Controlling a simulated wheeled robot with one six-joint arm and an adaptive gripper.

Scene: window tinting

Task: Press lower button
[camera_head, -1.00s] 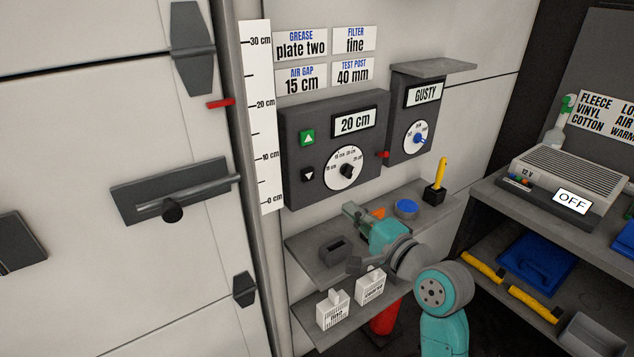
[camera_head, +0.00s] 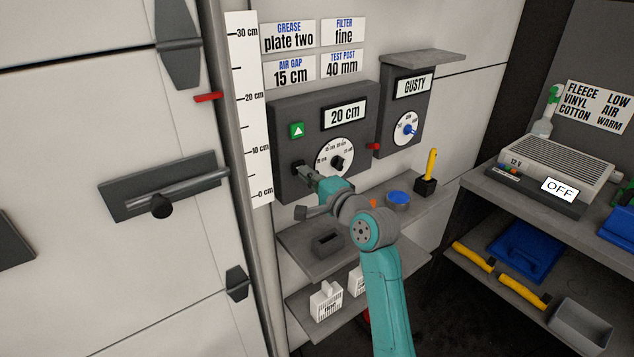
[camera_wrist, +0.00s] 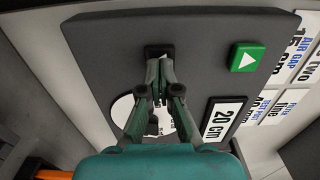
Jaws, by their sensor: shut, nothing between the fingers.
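The dark control box (camera_head: 285,125) is on the wall, and its display (camera_head: 350,114) reads "20 cm". The green upper button (camera_head: 297,130) has a white up arrow. It also shows in the wrist view (camera_wrist: 247,58). The black lower button (camera_wrist: 158,49) is mostly covered by my fingertips, and its arrow is hidden. My gripper (camera_head: 301,169) is shut and empty, with its tips at the lower button. In the wrist view the closed tips (camera_wrist: 160,58) overlap the button's edge. I cannot tell whether they touch it. The round dial (camera_head: 335,153) is right of my gripper.
A ruler strip (camera_head: 246,110) stands left of the control box.

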